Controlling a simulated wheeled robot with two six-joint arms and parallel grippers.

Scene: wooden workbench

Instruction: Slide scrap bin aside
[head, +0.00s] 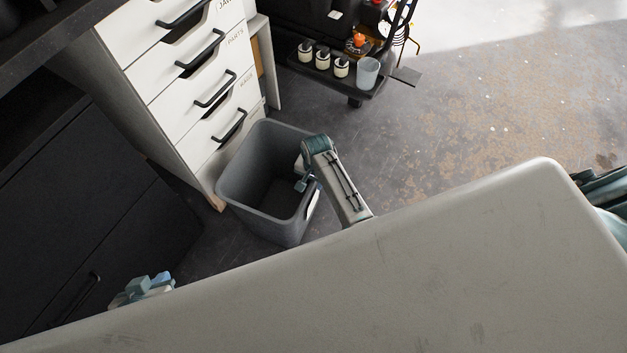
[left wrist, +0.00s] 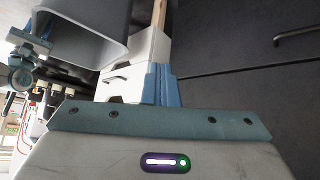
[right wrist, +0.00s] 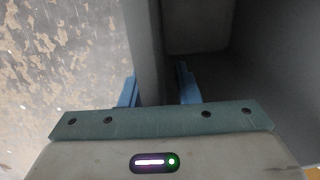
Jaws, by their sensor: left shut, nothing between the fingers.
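The scrap bin (head: 238,190) is a grey open-topped tub on the floor beside the white drawer cabinet; it looks empty. It also shows at the upper left of the left wrist view (left wrist: 80,48). My right gripper (head: 303,177) is at the bin's right rim. In the right wrist view its blue fingers (right wrist: 159,90) are apart, one on each side of the bin's wall (right wrist: 150,50), with a gap visible on the inner side. My left gripper (head: 150,284) is shut and empty at the lower left, apart from the bin; its fingers (left wrist: 160,85) are together.
The white drawer cabinet (head: 190,85) stands directly behind the bin. A dark cabinet (head: 85,215) is at the left. A black cart (head: 330,75) with jars and a cup is at the back. Open floor (head: 450,120) lies to the bin's right. A pale surface (head: 400,290) fills the front.

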